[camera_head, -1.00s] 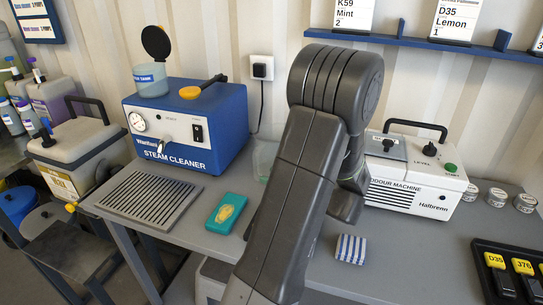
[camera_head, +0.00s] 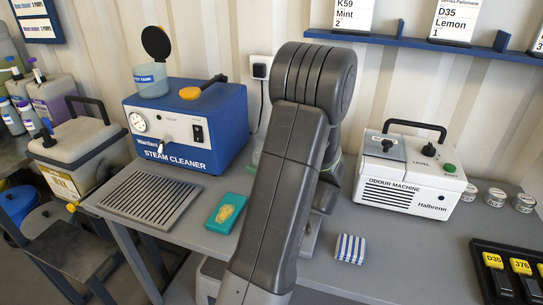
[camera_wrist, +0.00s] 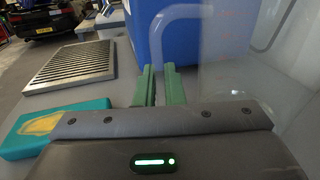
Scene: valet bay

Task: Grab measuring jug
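The measuring jug (camera_wrist: 228,75) is clear, with faint red marks, and fills the right of the wrist view, close in front of me. A curved clear strip, seemingly its handle, drops toward my green fingertips. My gripper (camera_wrist: 159,85) has its two fingers a small gap apart, at the jug's left side. I cannot tell whether they touch the strip.
The blue steam cleaner (camera_head: 186,125) stands behind and left of the jug. A teal soap box (camera_head: 226,213) and a metal grille (camera_head: 150,196) lie to the left. A striped cloth block (camera_head: 350,248) and the white odour machine (camera_head: 410,185) are to the right.

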